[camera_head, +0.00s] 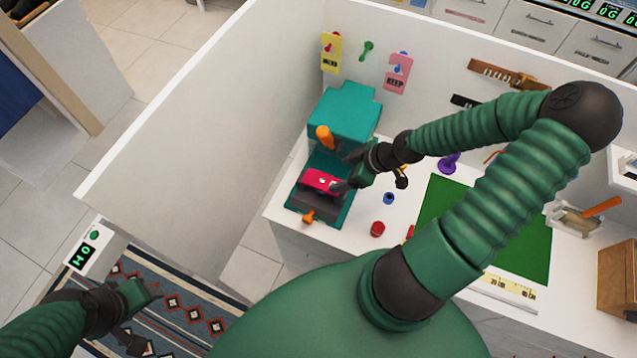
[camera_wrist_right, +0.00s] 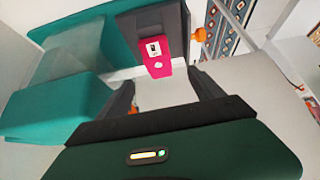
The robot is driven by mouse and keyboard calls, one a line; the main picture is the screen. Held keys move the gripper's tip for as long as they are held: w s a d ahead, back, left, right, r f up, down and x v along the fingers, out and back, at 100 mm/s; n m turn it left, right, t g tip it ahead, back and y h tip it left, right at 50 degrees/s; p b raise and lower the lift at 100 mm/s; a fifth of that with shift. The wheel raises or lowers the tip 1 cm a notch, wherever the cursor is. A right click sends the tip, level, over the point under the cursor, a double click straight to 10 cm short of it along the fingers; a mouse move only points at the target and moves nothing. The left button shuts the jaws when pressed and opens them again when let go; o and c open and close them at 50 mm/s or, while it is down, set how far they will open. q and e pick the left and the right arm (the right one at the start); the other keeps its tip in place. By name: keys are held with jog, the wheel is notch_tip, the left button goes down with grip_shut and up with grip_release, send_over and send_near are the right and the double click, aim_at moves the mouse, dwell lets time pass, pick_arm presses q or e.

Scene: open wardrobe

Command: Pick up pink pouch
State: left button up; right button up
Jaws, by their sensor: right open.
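The pink pouch (camera_head: 320,181), a small flat magenta piece with a light label, lies on the dark bed of a teal machine (camera_head: 344,118). In the right wrist view the pouch (camera_wrist_right: 156,42) is ahead of my right gripper (camera_wrist_right: 163,88), just beyond the spread fingertips. My right gripper (camera_head: 346,172) also shows in the head view, close to the right side of the pouch. It is open and nothing is between its fingers. My left gripper (camera_head: 138,325) is low at the left, over the rug, far from the pouch; its jaw opening is unclear.
The machine has an orange handle (camera_head: 324,137) and an orange knob (camera_head: 308,216). A red cup (camera_head: 377,229) and a small blue ring (camera_head: 389,198) stand on the white worktop. A green mat (camera_head: 450,195) lies to the right. A tall white panel (camera_head: 215,130) bounds the left side.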

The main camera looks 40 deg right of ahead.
aim_at(322, 181)
jog(key=x, duration=1)
jog(key=shift+w+d+p, duration=0.15)
jog(key=shift+p, duration=0.25)
jog(key=shift+d, duration=0.15)
jog(key=c, duration=1.4)
jog(key=shift+c, duration=0.2)
jog(key=shift+r, duration=0.15)
